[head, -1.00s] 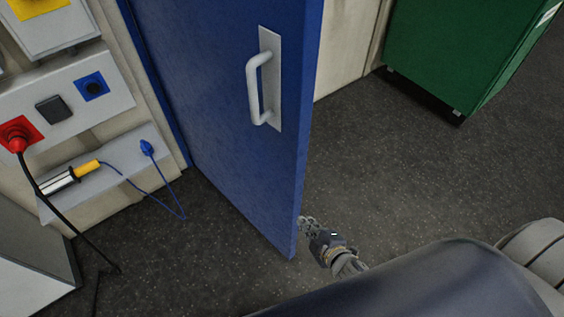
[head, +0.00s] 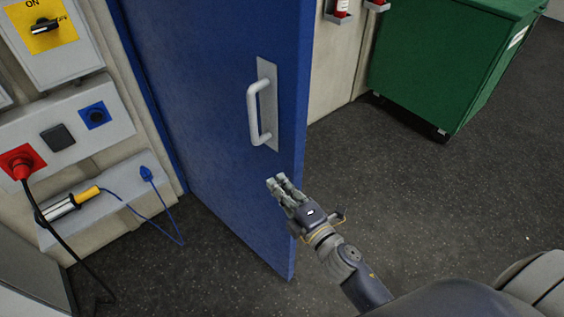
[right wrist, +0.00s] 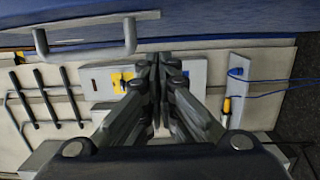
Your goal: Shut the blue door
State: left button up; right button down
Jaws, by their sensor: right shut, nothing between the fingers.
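The blue door (head: 215,120) stands open, hinged at its left beside the wall panels, with its free edge toward the right. A light grey handle (head: 254,112) on a plate is fixed to the face I see. My right gripper (head: 276,182) is shut and empty, in front of the door face near its free edge, below the handle. I cannot tell whether it touches the door. In the right wrist view the shut fingers (right wrist: 155,65) point toward the wall panels, and the door (right wrist: 220,20) with its handle (right wrist: 85,45) runs along the top. My left gripper is not in view.
A wall panel with a red plug (head: 22,165) and a black cable is at the left. A shelf (head: 100,205) there holds a yellow-handled tool with a blue cord. A green container (head: 450,65) stands at the upper right. Dark floor is clear at the right.

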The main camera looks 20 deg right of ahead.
aim_at(282, 166)
jog(key=shift+w+d+p, duration=0.3)
jog(key=shift+w+d, duration=0.15)
jog(key=shift+w, duration=0.5)
jog(key=shift+w+d+p, duration=0.35)
jog(key=shift+w+d, duration=0.05)
jog(key=shift+w, duration=0.55)
jog(key=shift+w+d+p, duration=0.3)
jog(key=shift+w+d, duration=0.15)
jog(key=shift+w, duration=0.5)
